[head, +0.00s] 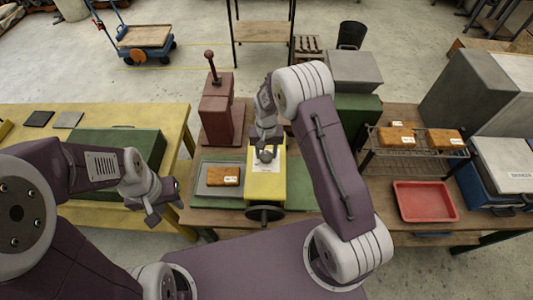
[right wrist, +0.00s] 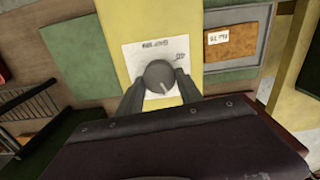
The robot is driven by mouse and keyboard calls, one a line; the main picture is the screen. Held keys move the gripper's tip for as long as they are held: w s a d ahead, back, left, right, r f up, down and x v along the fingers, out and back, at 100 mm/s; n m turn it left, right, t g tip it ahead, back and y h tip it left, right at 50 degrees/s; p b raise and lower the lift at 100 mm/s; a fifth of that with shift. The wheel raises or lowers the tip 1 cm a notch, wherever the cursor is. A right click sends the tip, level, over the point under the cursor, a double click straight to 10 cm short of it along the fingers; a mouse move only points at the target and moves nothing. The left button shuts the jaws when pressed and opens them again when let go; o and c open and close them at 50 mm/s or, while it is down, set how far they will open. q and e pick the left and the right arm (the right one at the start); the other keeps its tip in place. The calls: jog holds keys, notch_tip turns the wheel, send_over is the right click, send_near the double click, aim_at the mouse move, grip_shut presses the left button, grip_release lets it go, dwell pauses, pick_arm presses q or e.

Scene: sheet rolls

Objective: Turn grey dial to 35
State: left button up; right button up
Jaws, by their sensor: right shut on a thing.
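The grey dial (right wrist: 160,75) is a round knob with a pale pointer mark, set on a white printed card (right wrist: 134,57) on a yellow block (head: 295,182). In the right wrist view the pointer points toward the bottom of the picture, slightly right; the card's print is too small to read surely. My right gripper (right wrist: 160,89) is shut on the dial, one finger on each side. In the head view the gripper comes down from above and partly hides the dial (head: 266,156). My left gripper (head: 165,203) is open and empty, left of the block.
A grey tray with an orange-brown labelled block (head: 224,176) lies just left of the yellow block. A dark handwheel (head: 264,214) sticks out at its front. A red machine with a lever (head: 216,112) stands behind left. A red tray (head: 425,201) and a wire rack (head: 416,151) are right.

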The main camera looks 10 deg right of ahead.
jog(key=n, duration=0.3)
jog(key=shift+w+n+b, duration=0.1)
jog(key=shift+n+b, duration=0.2)
jog(key=shift+b, duration=0.1)
jog(key=shift+a+r+n+b, duration=0.1)
jog(key=shift+n+b, duration=0.25)
jog(key=shift+n, duration=1.45)
jog(key=o, duration=1.4)
jog(key=shift+s, duration=0.2)
jog(key=shift+r, duration=0.15)
